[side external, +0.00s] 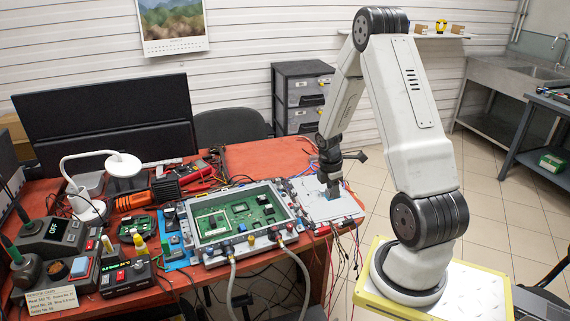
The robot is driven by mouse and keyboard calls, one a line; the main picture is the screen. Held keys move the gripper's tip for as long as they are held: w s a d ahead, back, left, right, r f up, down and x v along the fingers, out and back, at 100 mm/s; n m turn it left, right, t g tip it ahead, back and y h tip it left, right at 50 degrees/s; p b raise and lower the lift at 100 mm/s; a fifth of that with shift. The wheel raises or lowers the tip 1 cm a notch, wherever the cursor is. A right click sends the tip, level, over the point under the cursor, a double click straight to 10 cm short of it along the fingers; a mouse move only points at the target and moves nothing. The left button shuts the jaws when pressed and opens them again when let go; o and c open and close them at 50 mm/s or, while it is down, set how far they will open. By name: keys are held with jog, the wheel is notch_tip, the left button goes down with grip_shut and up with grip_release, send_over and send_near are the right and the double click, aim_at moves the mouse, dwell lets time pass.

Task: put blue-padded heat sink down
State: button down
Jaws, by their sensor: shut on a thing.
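My gripper (333,185) points down over a pale flat plate (314,208) at the right end of the red table. It is shut on a small blue-grey piece, the heat sink (334,193), which shows only partly between the fingertips. Its blue pad cannot be made out clearly. The piece is at or just above the plate; I cannot tell whether it touches. To the left, a grey open frame (212,259) holds a green circuit board (262,207) with several dark chips.
Two grey hoses (232,285) run from the frame's front over the table edge. Loose thin wires (352,245) hang around the plate. Tools, a lamp (124,165) and bench instruments (52,238) crowd the left side. A black monitor (107,125) stands behind.

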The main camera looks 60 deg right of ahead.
jog(key=w+a, duration=0.5)
jog(key=w, duration=0.4)
jog(key=w+a+r, duration=0.1)
jog(key=w+a, duration=0.4)
jog(key=w, duration=0.4)
jog(key=shift+a+n, duration=0.3)
send_over(241, 208)
jog(key=shift+a+f, duration=0.2)
jog(key=shift+f, duration=4.4)
jog(key=shift+f, duration=0.1)
jog(key=shift+w+d+f, duration=0.1)
jog(key=shift+w+f, duration=0.1)
jog(key=shift+f, duration=1.6)
